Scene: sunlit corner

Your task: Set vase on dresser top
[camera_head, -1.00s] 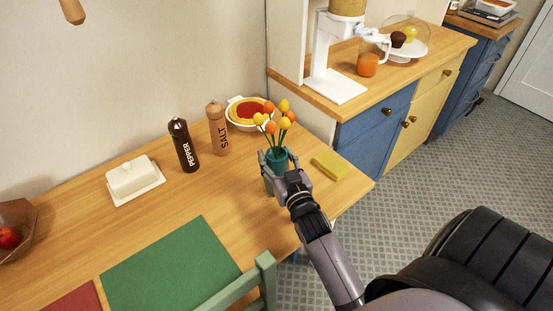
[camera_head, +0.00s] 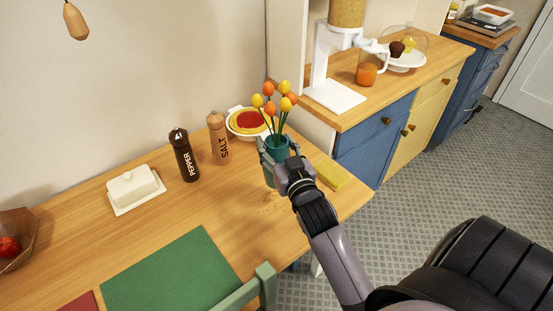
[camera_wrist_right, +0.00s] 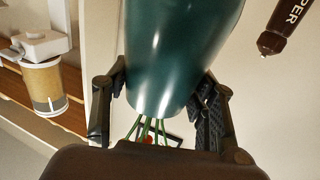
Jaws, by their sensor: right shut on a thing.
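The teal vase (camera_head: 277,148) with orange and yellow tulips (camera_head: 274,103) is upright in my right gripper (camera_head: 278,160), a little above the wooden table. In the right wrist view the glossy vase (camera_wrist_right: 178,55) lies between the two dark fingers of my right gripper (camera_wrist_right: 163,95), with green stems below it in the picture. The blue and yellow dresser with a wooden top (camera_head: 392,88) stands to the right of the table and farther back. My left gripper is not in view.
A yellow sponge-like block (camera_head: 330,175) lies right of the vase. A pie dish (camera_head: 247,122), salt mill (camera_head: 219,140) and pepper mill (camera_head: 184,155) stand left of it. On the dresser are a white machine (camera_head: 335,95), orange drink (camera_head: 366,74) and domed cake plate (camera_head: 404,58).

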